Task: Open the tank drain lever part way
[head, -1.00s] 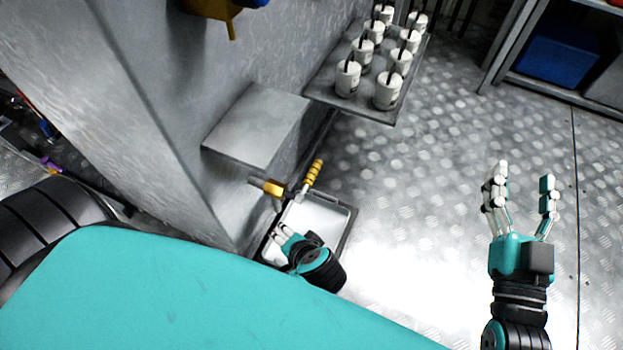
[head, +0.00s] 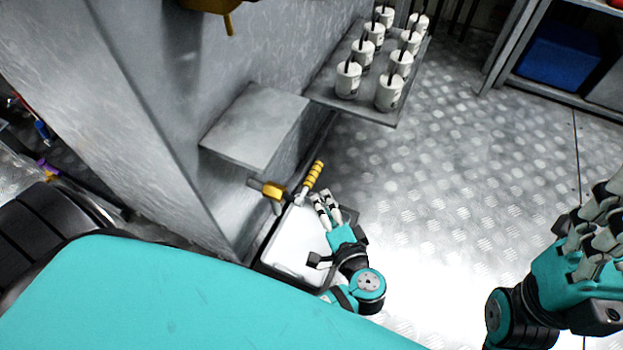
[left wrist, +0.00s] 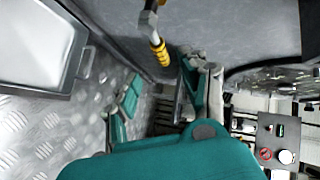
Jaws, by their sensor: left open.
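The drain lever (head: 313,178) has a yellow ribbed grip and sticks up and outward from a brass valve (head: 272,190) low on the grey tank wall. The grip also shows in the left wrist view (left wrist: 159,50). My left gripper (head: 325,203) is open just below and to the right of the grip, over the pan; its fingers (left wrist: 165,95) point toward the lever. I see no clear contact with it. My right gripper (head: 590,225) is at the right edge, partly cut off, far from the lever; its finger opening is hard to judge.
A shallow pan (head: 265,262) with a pale inside lies under the valve. A grey ledge (head: 250,130) juts out above it. A shelf (head: 375,112) holds several white cups. The metal floor (head: 450,190) to the right is clear.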

